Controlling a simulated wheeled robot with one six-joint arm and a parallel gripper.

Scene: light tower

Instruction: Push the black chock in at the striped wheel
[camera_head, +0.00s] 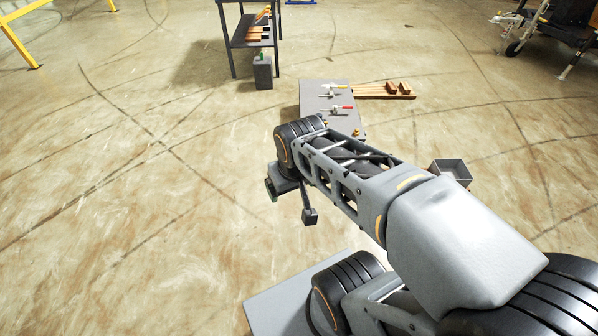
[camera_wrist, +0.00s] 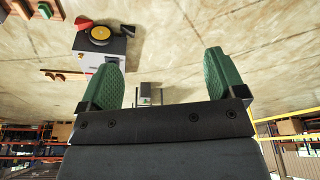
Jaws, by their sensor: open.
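My gripper (camera_wrist: 160,62) is open in the wrist view, with its two green-padded fingers wide apart and nothing between them. In the head view my gripper (camera_head: 271,189) is partly hidden behind my own wrist, well above the floor. A dark wheel (camera_head: 513,49) stands under a trailer at the upper right of the head view, far from my gripper; stripes on it cannot be made out. In the wrist view a round black part with a yellow centre (camera_wrist: 101,33) shows at a grey box; I cannot tell whether it is a wheel. I cannot pick out the black chock.
A grey bench (camera_head: 315,92) carries valves with coloured handles. Brown planks with blocks (camera_head: 385,91) lie beside it. A dark shelf stand (camera_head: 232,50) stands behind, with a grey bin (camera_head: 263,74) near its foot. The floor at left is clear.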

